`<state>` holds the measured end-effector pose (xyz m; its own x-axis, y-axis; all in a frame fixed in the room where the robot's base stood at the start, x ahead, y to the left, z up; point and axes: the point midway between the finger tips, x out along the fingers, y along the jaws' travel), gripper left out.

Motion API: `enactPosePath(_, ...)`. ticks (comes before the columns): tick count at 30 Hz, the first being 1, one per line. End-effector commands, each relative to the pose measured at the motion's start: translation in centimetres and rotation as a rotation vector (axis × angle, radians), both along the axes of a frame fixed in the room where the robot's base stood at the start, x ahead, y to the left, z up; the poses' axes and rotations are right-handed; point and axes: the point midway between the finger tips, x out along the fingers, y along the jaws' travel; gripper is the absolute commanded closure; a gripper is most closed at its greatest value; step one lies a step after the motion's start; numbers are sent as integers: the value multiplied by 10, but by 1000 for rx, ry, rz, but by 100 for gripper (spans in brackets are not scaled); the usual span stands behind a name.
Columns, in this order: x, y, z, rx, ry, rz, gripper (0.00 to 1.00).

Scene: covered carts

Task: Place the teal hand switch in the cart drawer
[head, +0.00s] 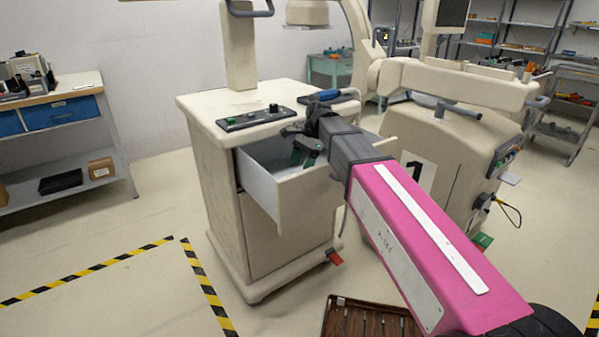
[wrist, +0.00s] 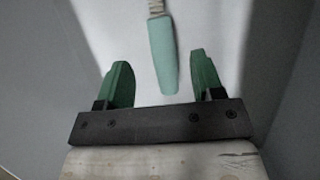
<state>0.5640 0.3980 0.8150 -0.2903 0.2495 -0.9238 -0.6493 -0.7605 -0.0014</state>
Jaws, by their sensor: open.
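The cart (head: 235,165) is beige, and its top drawer (head: 262,188) is pulled open. My gripper (head: 303,152) reaches over the open drawer, with its green fingers low in the opening. In the wrist view the teal hand switch (wrist: 163,60) lies on the pale drawer floor, with a ribbed cord end at its top. My gripper (wrist: 162,75) is open there, one green finger on each side of the switch's lower end, with a gap on both sides. The switch is hidden in the head view by the drawer wall and my gripper.
A control panel (head: 255,118) and a blue-handled item (head: 330,94) are on the cart top. A large beige machine (head: 425,150) stands close on the right. A brown slatted tray (head: 365,320) is on the floor in front. Open floor lies to the left.

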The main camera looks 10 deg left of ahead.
Motion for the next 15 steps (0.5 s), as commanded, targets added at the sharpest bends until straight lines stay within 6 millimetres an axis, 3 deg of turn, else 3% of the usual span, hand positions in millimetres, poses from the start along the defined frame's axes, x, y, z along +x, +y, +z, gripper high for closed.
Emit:
enactPosePath(9,18,-14,54,1,-1,-2,39)
enactPosePath(15,24,-19,73,1,-1,0,39)
